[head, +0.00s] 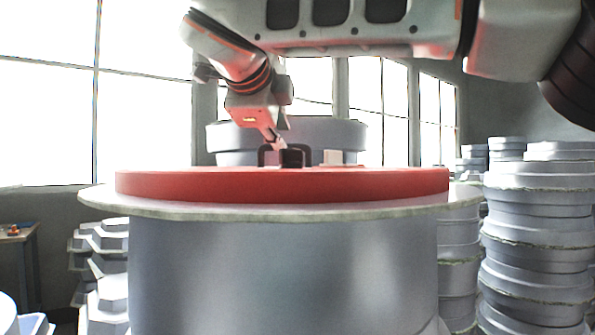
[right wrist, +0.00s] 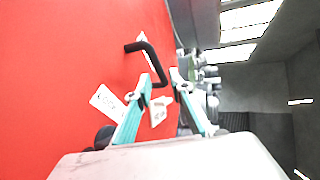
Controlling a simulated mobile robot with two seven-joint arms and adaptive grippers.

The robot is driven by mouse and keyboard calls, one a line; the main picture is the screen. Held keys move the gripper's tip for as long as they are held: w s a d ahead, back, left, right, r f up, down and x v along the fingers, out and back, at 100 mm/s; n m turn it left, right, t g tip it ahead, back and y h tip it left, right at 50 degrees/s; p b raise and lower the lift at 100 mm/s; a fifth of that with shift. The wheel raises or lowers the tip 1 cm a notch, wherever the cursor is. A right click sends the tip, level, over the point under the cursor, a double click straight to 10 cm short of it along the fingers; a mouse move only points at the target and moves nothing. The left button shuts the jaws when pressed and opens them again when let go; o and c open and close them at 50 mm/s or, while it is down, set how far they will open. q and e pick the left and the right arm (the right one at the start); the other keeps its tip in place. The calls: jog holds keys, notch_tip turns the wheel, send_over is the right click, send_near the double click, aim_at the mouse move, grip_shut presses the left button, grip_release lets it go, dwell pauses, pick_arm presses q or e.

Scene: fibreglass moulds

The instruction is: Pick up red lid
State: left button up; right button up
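The red lid (head: 200,186) lies flat on top of a large grey round mould (head: 280,270) in the head view. Its red face (right wrist: 60,60) fills the left of the right wrist view. A black bar handle (head: 264,156) stands on the lid; it also shows in the right wrist view (right wrist: 152,56). My right gripper (head: 277,146) is just above the lid at the handle. In the right wrist view its two teal fingers (right wrist: 161,76) are apart, with part of the handle seemingly between the tips; contact is unclear. My left gripper is not in view.
White labels (right wrist: 108,103) are on the lid near the handle. Stacks of grey moulds (head: 535,235) stand at the right, and white angular moulds (head: 103,265) at the left. Another round mould (head: 235,140) stands behind. A small table (head: 18,236) is at far left.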

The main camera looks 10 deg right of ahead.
jog(key=p+x, duration=0.1)
jog(key=x, duration=0.6)
jog(key=shift+w+a+f+p, duration=0.15)
jog(key=shift+f+p, duration=0.05)
jog(key=shift+p, duration=0.15)
grip_shut()
jog(key=shift+r, duration=0.2)
